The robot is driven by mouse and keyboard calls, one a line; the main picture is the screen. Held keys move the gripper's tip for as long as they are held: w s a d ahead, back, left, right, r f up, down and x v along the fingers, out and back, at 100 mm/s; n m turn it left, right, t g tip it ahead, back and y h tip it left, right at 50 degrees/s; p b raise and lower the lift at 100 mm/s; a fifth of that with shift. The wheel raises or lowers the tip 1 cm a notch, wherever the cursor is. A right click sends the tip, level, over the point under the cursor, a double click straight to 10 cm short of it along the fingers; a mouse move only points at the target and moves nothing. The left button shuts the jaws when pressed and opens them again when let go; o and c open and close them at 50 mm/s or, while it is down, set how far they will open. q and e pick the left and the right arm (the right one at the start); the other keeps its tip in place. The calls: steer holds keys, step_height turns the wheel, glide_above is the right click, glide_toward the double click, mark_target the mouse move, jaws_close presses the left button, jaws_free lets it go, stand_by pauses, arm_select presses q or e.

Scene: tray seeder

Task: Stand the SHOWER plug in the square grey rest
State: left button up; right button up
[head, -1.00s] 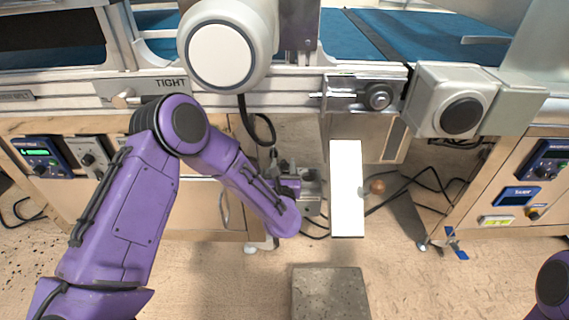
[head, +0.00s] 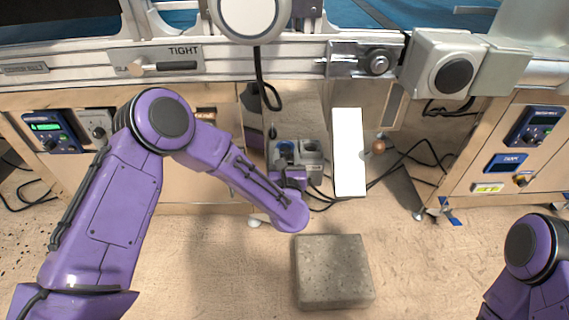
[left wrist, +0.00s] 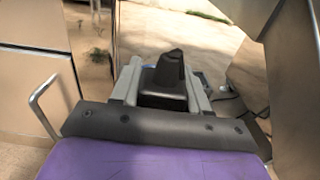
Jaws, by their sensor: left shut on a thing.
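My left gripper (head: 289,172) is low under the machine, at the near left part of a small two-part holder. In the left wrist view, its grey fingers (left wrist: 164,88) are shut on a black plug (left wrist: 166,78), which narrows toward its top. The holder has a blue round part (head: 284,148) on the left and a grey, squarish part (head: 311,149) on the right, which looks like the square grey rest. The plug is hidden in the head view, and I cannot read any label on it. My right gripper is out of view.
A white panel (head: 348,150) stands right of the holder, with black cables (head: 405,160) beyond. A speckled grey block (head: 333,272) is on the floor in front. The machine rail (head: 300,52) crosses above. Wooden cabinets (head: 510,150) flank the gap.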

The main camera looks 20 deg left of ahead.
arm_select(q)
steer(key=shift+b+x, duration=1.3)
steer(key=shift+x, duration=2.65)
steer(key=shift+s+a, duration=0.15)
